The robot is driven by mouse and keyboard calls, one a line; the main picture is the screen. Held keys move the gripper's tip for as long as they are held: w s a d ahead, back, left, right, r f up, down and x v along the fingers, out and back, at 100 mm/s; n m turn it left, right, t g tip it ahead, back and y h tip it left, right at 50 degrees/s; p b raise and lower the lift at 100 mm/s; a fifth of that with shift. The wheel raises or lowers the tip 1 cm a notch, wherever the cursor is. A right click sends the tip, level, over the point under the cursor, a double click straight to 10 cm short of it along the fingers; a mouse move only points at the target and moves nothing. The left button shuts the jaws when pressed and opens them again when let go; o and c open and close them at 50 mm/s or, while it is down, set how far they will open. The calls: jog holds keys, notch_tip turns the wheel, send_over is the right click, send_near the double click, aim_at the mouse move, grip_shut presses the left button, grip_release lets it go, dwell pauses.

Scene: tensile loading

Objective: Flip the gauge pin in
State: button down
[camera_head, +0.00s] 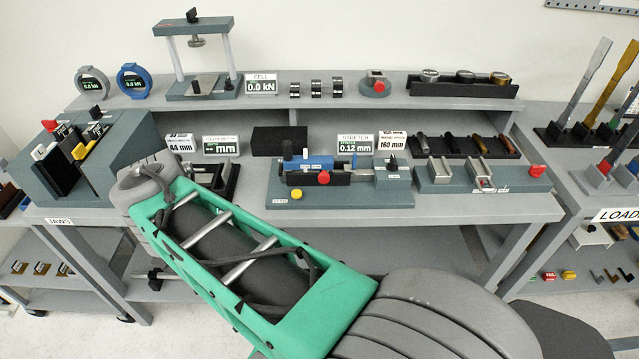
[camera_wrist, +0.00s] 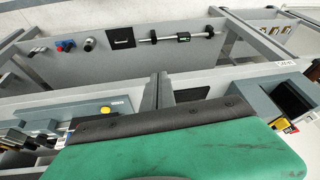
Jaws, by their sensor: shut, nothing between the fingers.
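The stretch fixture (camera_head: 340,193) is a grey-blue base on the bench, with a blue block (camera_head: 318,162), a red knob (camera_head: 323,178) and a yellow button (camera_head: 297,194). A small dark upright peg (camera_head: 392,164) stands at its right end; I cannot tell whether this is the gauge pin. The wrist view shows part of what looks like this fixture at left, with its yellow button (camera_wrist: 105,110). My gripper (camera_wrist: 158,78) is shut and empty, apart from the fixture. In the head view my arm hides the gripper.
The stretch display (camera_head: 355,143) reads 0.12 mm. A grey-blue stand with slots (camera_head: 85,155) is at left and a small dark fixture (camera_head: 222,180) lies beyond my arm. A base with metal blocks (camera_head: 480,177) is at right. My arm crosses the bench front.

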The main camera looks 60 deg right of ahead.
aim_at(324, 176)
jog(key=s+d+r+m+g+h, duration=0.1)
jog(key=s+d+m+g+h, duration=0.1)
jog(key=s+d+m, duration=0.4)
jog(key=s+d+r+m+g+h+b, duration=0.1)
jog(key=s+d+r+m+g, duration=0.1)
jog(key=s+d+m, duration=0.5)
jog(key=d+m, duration=0.5)
jog(key=d, duration=0.1)
jog(key=shift+s+d+m+g+h, duration=0.25)
jog(key=shift+d+m+g+h, duration=0.05)
jog(key=shift+d+h, duration=0.1)
jog(key=d+f, duration=0.2)
jog(key=d, duration=0.1)
jog(key=d+f+p, duration=0.1)
jog(key=d+f, duration=0.5)
jog(key=shift+w+d+p, duration=0.1)
jog(key=shift+w+p, duration=0.2)
jog(key=shift+w, duration=0.05)
